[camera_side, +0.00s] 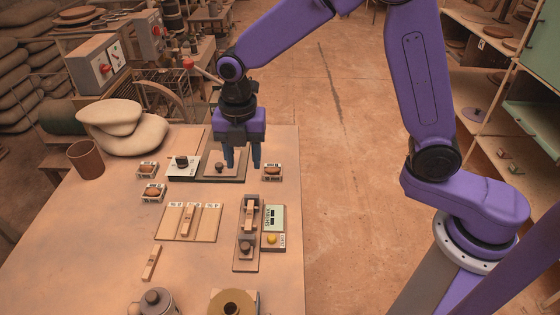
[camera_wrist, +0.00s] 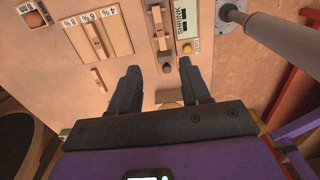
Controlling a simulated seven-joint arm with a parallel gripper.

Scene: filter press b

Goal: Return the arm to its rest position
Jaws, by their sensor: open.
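My gripper (camera_side: 243,160) is open and empty above the far part of the worktable (camera_side: 100,240), over a plate with a dark knob (camera_side: 219,167). The two dark fingers stand apart in the wrist view (camera_wrist: 159,68), with nothing between them but the table surface and fittings beyond. My purple arm reaches over the table from its base at the right. Whether the fingertips touch the plate cannot be told.
A slotted board (camera_side: 190,222) with a wooden bar, a narrow fixture (camera_side: 246,232) and a green panel (camera_side: 273,217) with a yellow button lie nearer. Sacks (camera_side: 125,130) and a brown cup (camera_side: 86,159) stand at the back left. Open floor lies right of the table.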

